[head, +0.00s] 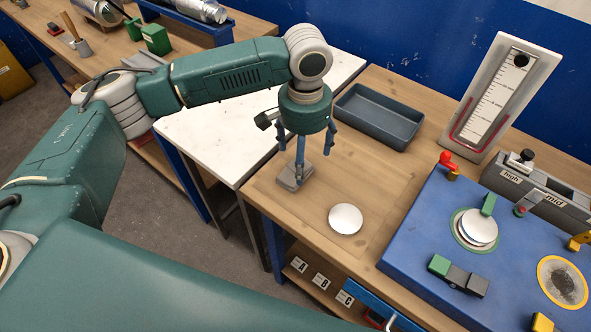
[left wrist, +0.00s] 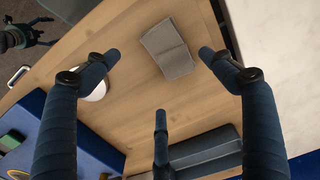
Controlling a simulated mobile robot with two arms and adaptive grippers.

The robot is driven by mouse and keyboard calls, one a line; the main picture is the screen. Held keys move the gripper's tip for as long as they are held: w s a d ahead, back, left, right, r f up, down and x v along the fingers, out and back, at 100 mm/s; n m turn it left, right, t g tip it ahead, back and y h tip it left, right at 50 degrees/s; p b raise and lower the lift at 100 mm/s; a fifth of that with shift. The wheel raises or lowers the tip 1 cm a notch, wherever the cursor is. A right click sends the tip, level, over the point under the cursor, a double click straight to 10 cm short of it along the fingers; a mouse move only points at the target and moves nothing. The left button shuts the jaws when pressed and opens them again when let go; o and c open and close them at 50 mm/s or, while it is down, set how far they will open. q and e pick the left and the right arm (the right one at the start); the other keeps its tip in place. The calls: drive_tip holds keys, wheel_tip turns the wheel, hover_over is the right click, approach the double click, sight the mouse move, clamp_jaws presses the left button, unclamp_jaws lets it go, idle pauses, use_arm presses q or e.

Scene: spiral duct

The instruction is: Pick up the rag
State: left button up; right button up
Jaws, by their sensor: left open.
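The rag (head: 287,179) is a small grey folded cloth lying flat near the left edge of the wooden bench (head: 290,215). It also shows in the left wrist view (left wrist: 168,50), near the top middle. My left gripper (head: 304,155) points down above the rag with its three blue fingers spread and nothing between them.
A white round disc (head: 345,218) lies right of the rag. A grey tray (head: 380,118) stands behind. A blue panel (head: 415,235) with fittings and a tilted gauge board (head: 500,95) are to the right. A white-topped table (head: 205,135) adjoins on the left.

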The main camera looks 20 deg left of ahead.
use_arm(q)
drive_tip(key=shift+f, duration=0.3)
drive_tip(key=f, duration=0.1)
drive_tip(key=f+p, duration=0.1)
drive_tip(key=f, duration=0.1)
drive_tip(key=a+f+p, duration=0.1)
drive_tip(key=f, duration=0.1)
drive_tip(key=shift+d+f, duration=0.1)
drive_tip(key=shift+c, duration=0.7)
drive_tip(key=c, duration=1.1)
use_arm(e)
drive_tip(key=shift+w+d+r, duration=0.1)
drive_tip(key=shift+w+r, duration=0.25)
drive_tip(key=shift+r, duration=0.2)
drive_tip(key=shift+w+d+r, duration=0.1)
drive_tip(key=shift+w+r, duration=0.2)
drive_tip(key=shift+r, duration=0.2)
